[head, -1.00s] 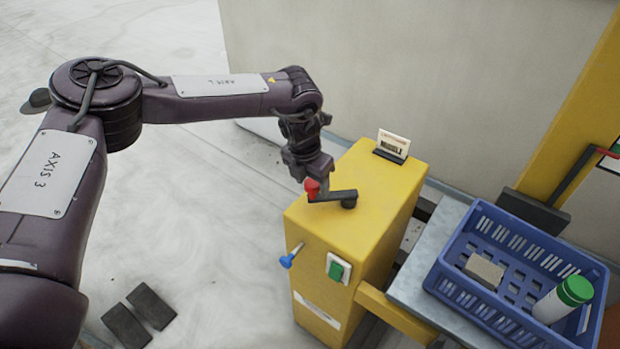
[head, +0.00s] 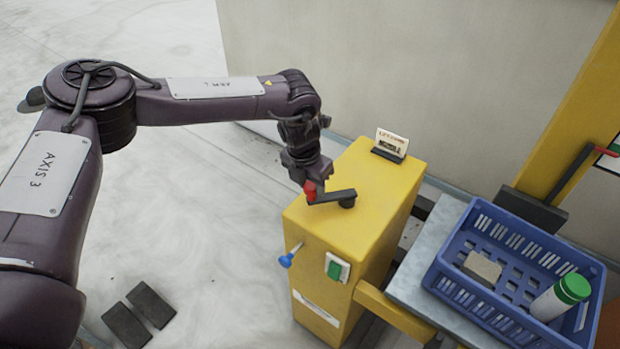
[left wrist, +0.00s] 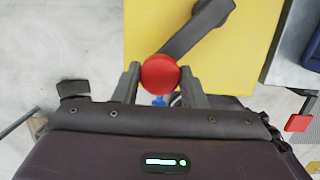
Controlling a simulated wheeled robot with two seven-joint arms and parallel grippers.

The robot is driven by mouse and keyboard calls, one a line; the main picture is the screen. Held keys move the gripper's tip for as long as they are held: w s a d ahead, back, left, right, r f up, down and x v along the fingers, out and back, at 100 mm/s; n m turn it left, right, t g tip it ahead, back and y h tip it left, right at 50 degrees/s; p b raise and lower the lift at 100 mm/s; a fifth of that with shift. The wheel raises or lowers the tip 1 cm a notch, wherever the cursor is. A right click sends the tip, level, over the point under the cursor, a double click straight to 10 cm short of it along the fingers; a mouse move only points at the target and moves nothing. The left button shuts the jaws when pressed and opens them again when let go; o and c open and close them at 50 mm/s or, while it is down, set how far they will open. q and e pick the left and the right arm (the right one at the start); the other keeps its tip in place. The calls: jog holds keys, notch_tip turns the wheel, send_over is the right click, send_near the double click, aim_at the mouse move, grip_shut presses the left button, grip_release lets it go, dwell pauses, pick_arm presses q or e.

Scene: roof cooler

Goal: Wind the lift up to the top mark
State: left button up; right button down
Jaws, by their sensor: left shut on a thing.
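A yellow winch box (head: 342,215) stands in the middle, with a dark crank (head: 333,197) on its top. The crank arm points left from its hub, and its red knob (head: 310,190) stands at the outer end. My left gripper (head: 309,182) is shut on the red knob from above. In the left wrist view the red knob (left wrist: 160,74) sits between the two fingers. The lift platform (head: 408,283) is a grey plate to the right of the box, carrying a blue crate (head: 520,234). My right gripper is not in view.
A small card (head: 391,144) stands on the box. A blue-tipped lever (head: 286,260) and green switch (head: 335,268) are on its front. A yellow post (head: 575,115) rises at right.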

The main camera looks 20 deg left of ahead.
pick_arm(q)
jog(key=shift+s+d+f, duration=0.1)
jog(key=shift+s+d, duration=0.25)
jog(key=shift+s, duration=0.3)
jog(key=shift+s+d+p, duration=0.35)
jog(key=shift+s+d, duration=0.1)
jog(key=shift+s, duration=0.1)
jog(key=shift+s+d+f, duration=0.1)
jog(key=shift+s+d, duration=0.15)
